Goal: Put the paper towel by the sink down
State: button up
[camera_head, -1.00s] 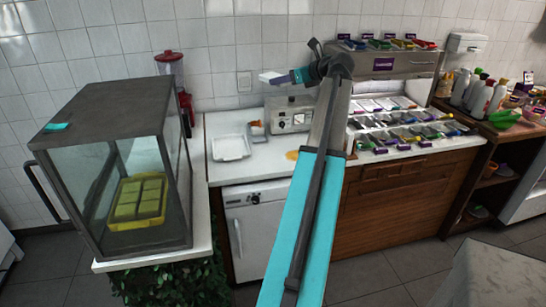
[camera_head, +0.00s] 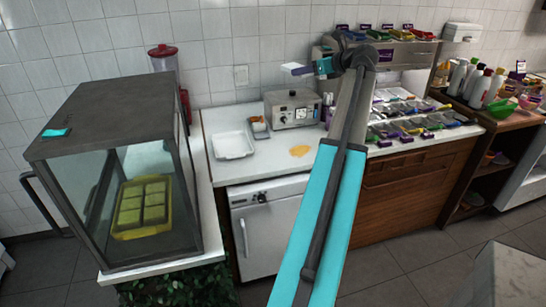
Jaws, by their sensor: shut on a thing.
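My gripper (camera_head: 308,69) is raised in front of the tiled wall, above the grey machine on the counter. It is shut on a small white piece, which looks like the paper towel (camera_head: 291,68). The white piece sticks out to the left, clear of the counter (camera_head: 262,172). My turquoise arm crosses the middle of the view and hides part of the counter. I cannot make out a sink in this view.
A white tray (camera_head: 233,146), a small container (camera_head: 259,127), the grey machine (camera_head: 292,110) and a yellow-orange patch (camera_head: 300,151) are on the counter. A glass case (camera_head: 120,190) stands left. A toppings station (camera_head: 405,125) is right. The counter's front middle is mostly clear.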

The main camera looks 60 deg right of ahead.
jog(key=shift+w, duration=0.15)
jog(key=shift+w+a+f, duration=0.1)
jog(key=shift+f, duration=0.15)
jog(key=a+f+m+g+h+p, duration=0.1)
jog(key=a+f+p, duration=0.3)
jog(key=f, duration=0.7)
jog(key=s+a+f+m+h+p, duration=0.1)
jog(key=a+f+p, duration=0.3)
jog(key=f, duration=0.7)
jog(key=s+a+f+m+g+h+p, duration=0.1)
jog(key=a+f+p, duration=0.3)
jog(key=f, duration=0.8)
jog(key=shift+a+m+g+h, duration=0.3)
jog(key=shift+a+m+h, duration=0.4)
jog(key=shift+a, duration=0.5)
jog(key=shift+w+f, duration=0.15)
